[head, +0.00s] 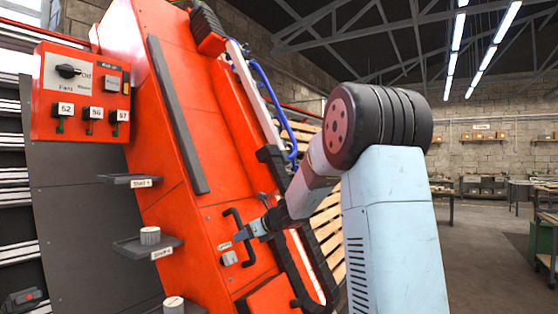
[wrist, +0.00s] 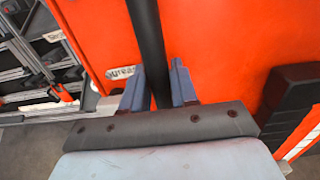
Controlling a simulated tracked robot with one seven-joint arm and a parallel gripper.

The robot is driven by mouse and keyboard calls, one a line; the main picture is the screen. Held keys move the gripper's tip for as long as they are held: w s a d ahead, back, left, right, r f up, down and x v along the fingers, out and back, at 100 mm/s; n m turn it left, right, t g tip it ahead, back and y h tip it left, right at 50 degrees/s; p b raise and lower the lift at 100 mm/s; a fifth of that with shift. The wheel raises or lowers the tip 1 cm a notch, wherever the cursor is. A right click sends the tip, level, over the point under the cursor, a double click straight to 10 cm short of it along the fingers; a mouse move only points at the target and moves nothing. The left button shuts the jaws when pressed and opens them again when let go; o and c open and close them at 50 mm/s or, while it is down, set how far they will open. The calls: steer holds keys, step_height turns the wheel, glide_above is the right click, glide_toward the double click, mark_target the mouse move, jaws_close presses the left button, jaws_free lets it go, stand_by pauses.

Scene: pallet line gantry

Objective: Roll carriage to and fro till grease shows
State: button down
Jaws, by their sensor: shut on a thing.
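A black bar handle (head: 229,214) stands on the front of the tall orange machine body (head: 208,200); I cannot tell which part of it is the carriage. My gripper (head: 246,233) is shut on the handle. In the wrist view, my gripper's blue-grey fingers (wrist: 158,88) are on either side of the black bar (wrist: 147,35). A small pale fitting (head: 229,258) sits left of the handle under a small label. I cannot make out any grease.
An orange control box (head: 80,95) with a rotary knob hangs at upper left. Wooden pallets (head: 328,225) and a blue hose (head: 270,88) lie behind my arm. Open floor is at right.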

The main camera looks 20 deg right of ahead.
steer(key=shift+w+d, duration=0.75)
steer(key=shift+d, duration=0.2)
steer(key=shift+w+d, duration=0.7)
steer(key=shift+d, duration=0.35)
steer(key=shift+w+d+r, duration=0.15)
steer(key=shift+w+d, duration=0.2)
steer(key=shift+d, duration=0.25)
steer(key=shift+w, duration=0.1)
steer(key=shift+a+f, duration=0.2)
steer(key=shift+f, duration=0.05)
